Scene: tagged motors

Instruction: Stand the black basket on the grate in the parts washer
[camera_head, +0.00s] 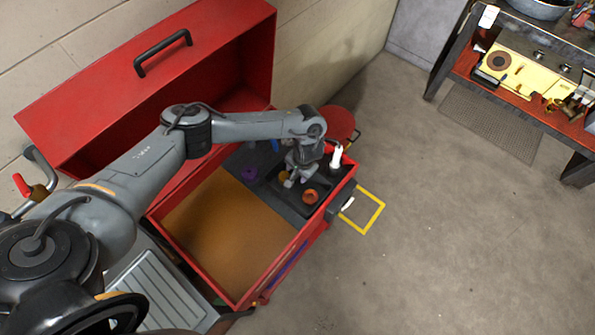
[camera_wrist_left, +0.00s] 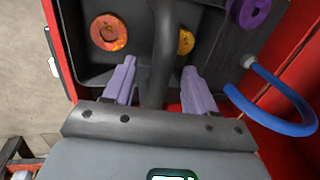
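The red parts washer (camera_head: 180,252) stands with its lid open; a brown surface (camera_head: 228,232) fills most of its inside. The black basket (camera_head: 322,209) sits at its right end and shows in the left wrist view (camera_wrist_left: 92,75). It holds an orange-red ring part (camera_head: 310,196) and a yellow part (camera_wrist_left: 186,42). My left gripper (camera_head: 293,180) is low over the basket. In the left wrist view its two lavender fingers (camera_wrist_left: 158,68) are apart, on either side of a dark bar that looks like the basket's handle, with gaps visible. I cannot make out the grate. My right gripper is not in view.
A purple ring part (camera_head: 250,174) lies left of the basket. A white bottle (camera_head: 336,156) stands at the washer's right end. A blue hose (camera_wrist_left: 272,112) curves close to the gripper. The raised red lid (camera_head: 100,95) stands behind the arm. Open floor lies to the right.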

